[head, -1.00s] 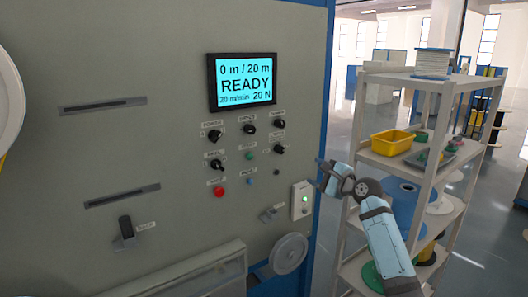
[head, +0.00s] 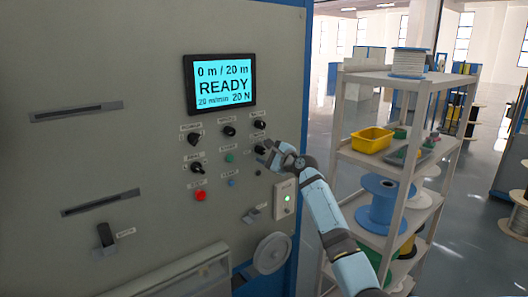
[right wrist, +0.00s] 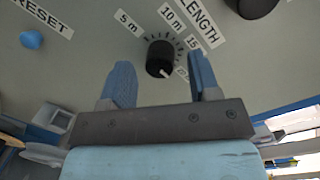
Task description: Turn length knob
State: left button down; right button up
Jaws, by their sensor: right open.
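The length knob (right wrist: 160,58) is black and round, under a LENGTH label in the right wrist view. Its scale reads 5 m, 10 m and 15, with another label partly hidden by a finger. Its white pointer mark faces down and slightly right. My right gripper (right wrist: 159,68) is open, with one blue finger on each side of the knob; I cannot tell whether they touch it. In the head view my right gripper (head: 265,153) is at the right column of knobs and hides the lower one. The screen (head: 220,83) reads 0 m / 20 m, READY, 20 N. My left gripper is out of view.
Other black knobs (head: 229,131), a red button (head: 200,195) and a blue reset button (right wrist: 31,40) are close by on the panel. A switch box with a green light (head: 285,199) is below right. A shelf (head: 400,172) with spools stands at right.

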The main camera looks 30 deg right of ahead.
jog(key=shift+w, duration=0.5)
jog(key=shift+a, duration=0.1)
jog(key=c, duration=0.9)
